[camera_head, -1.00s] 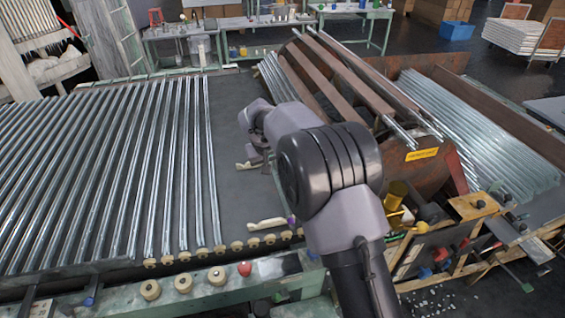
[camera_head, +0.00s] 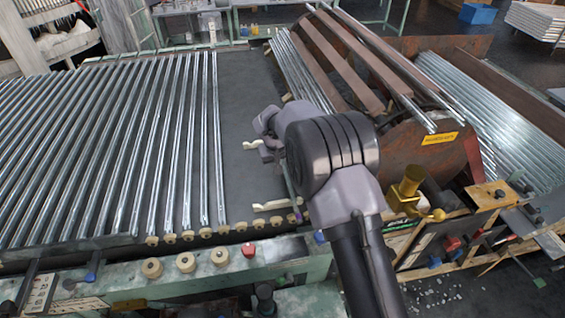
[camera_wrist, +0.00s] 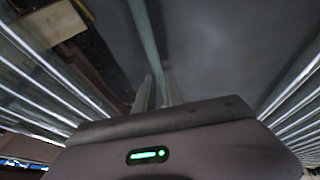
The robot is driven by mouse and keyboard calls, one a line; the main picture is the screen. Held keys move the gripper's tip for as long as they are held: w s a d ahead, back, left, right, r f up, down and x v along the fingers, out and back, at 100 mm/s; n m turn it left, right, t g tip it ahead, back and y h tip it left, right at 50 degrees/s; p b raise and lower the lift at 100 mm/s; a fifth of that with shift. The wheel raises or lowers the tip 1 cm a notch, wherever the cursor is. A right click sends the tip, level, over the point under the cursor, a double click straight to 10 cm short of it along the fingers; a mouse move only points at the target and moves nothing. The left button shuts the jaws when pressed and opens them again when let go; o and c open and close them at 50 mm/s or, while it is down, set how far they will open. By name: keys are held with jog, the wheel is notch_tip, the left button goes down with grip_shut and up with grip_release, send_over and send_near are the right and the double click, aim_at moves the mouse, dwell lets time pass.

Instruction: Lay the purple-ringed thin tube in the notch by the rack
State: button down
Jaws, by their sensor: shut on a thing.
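My gripper (camera_head: 283,163) is shut on a thin pale green tube (camera_wrist: 145,35), which runs from between the fingers (camera_wrist: 157,88) to the top of the wrist view. In the head view, part of the tube (camera_head: 291,187) shows beside my wrist, with a purple spot (camera_head: 297,212) near its lower end. My arm hides the rest. Two cream notched pieces lie on the dark bed left of the gripper, a far one (camera_head: 252,145) and a near one (camera_head: 272,206). The rusty brown rack (camera_head: 385,85) stands to the right. I cannot tell the tube's height above the bed.
Long clear tubes (camera_head: 160,140) lie side by side across the left of the bed. A bare dark strip (camera_head: 238,110) lies between them and my gripper. More tubes (camera_head: 500,120) lie at the right. A brass fitting (camera_head: 408,188) and wooden frame (camera_head: 490,195) stand at front right.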

jog(key=shift+f, duration=0.4)
jog(key=c, duration=1.4)
grip_release()
jog(key=shift+r, duration=0.1)
jog(key=shift+c, duration=0.2)
jog(key=shift+r, duration=0.1)
jog(key=d+p+v, duration=0.1)
jog(key=p+v, duration=0.2)
jog(key=v, duration=1)
jog(key=s+d+r+m+y, duration=0.1)
jog(key=s+d+r+m, duration=0.3)
jog(key=s+d+r, duration=1)
jog(key=s+m+y, duration=0.1)
jog(key=s+m, duration=0.3)
jog(key=s, duration=1.7)
jog(key=shift+s+d+t+y, duration=0.2)
jog(key=shift+d+t+y, duration=0.1)
jog(key=shift+d+t, duration=0.15)
